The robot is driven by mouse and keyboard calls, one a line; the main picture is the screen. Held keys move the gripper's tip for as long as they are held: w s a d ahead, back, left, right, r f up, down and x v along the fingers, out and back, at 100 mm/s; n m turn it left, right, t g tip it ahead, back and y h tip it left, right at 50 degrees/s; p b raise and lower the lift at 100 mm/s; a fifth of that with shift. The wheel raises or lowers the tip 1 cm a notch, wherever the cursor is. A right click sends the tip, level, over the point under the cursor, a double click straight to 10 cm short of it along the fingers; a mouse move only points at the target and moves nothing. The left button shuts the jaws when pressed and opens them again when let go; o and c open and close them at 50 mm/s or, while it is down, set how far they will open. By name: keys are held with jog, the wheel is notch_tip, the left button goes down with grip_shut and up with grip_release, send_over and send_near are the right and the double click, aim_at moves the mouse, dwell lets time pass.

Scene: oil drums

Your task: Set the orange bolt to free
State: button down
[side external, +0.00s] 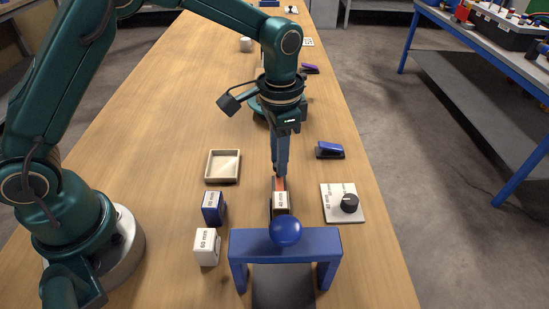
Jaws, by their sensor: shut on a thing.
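The orange bolt (280,184) shows as a small orange patch in the middle of the table, just behind a white-faced block with a "mm" label (281,201). My gripper (281,171) points straight down with its two blue-grey fingers close together. The fingertips are at the orange bolt and shut on it. The fingers and the labelled block hide part of the bolt, and I cannot make out a free mark or the bolt's setting.
A blue arch with a ball (285,230) stands in front. A white plate with a black knob (349,203) lies right; a blue stapler-like thing (329,150) is behind it. Left are an empty tray (223,166), a blue block (213,208) and a white block (207,246).

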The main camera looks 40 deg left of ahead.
jog(key=shift+w+a+r, duration=0.1)
jog(key=shift+w+a, duration=0.2)
jog(key=c, duration=0.7)
grip_release()
jog(key=shift+r, duration=2.55)
jog(key=s+a+r+n+t, duration=0.2)
jog(key=s+a+r+t, duration=0.2)
jog(key=s+r, duration=0.5)
jog(key=shift+s+a+f+n+t, duration=0.3)
jog(key=shift+s+f+n, duration=0.2)
jog(key=shift+s, duration=0.8)
jog(key=shift+s+a+f+n+t, duration=0.35)
jog(key=shift+s+n, duration=0.3)
jog(key=shift+s, duration=0.65)
jog(key=shift+s+a+f+n+t, duration=0.2)
jog(key=shift+s+f+n, duration=0.35)
jog(key=shift+s, duration=0.75)
